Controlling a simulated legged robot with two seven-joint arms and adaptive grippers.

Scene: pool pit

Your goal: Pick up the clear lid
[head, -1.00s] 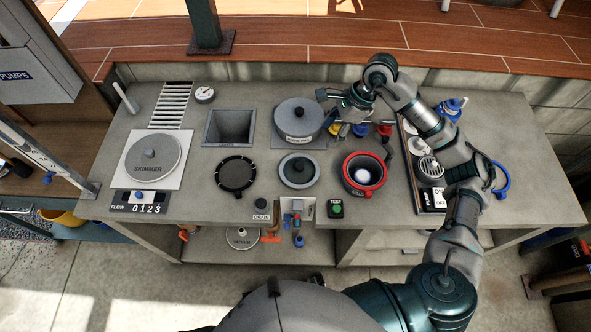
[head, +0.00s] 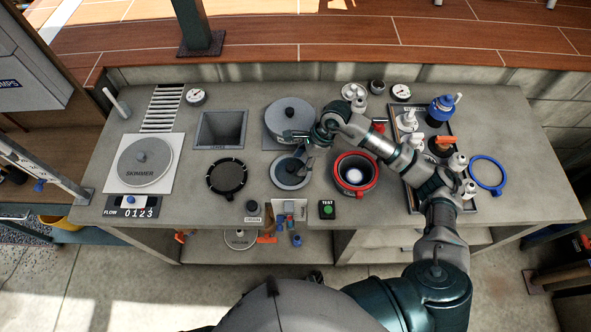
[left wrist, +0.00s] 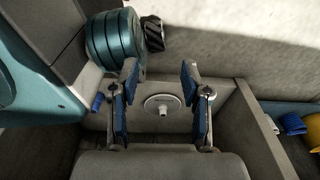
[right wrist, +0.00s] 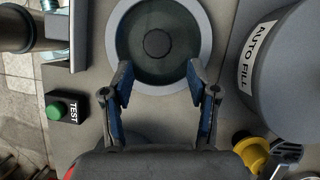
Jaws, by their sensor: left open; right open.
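The clear lid (head: 281,182) is a round disc with a see-through dark green middle, a pale grey rim and a dark central knob. It lies on the bench between the black ring and the red-rimmed pot. My right gripper (head: 298,152) is over it and partly hides it in the head view. In the right wrist view, the lid (right wrist: 157,78) lies just beyond the open, empty fingers (right wrist: 159,80), with its knob roughly centred between them. My left gripper (left wrist: 160,92) is open and empty in the left wrist view, facing a pale round plate (left wrist: 163,107); it is out of the head view.
The grey AUTO FILL canister (head: 290,112) stands just behind the lid. The red-rimmed pot (head: 355,187) is to its right, the black ring (head: 227,179) to its left. The green TEST button (head: 327,210) is in front. A tray of fittings (head: 463,204) is at the right.

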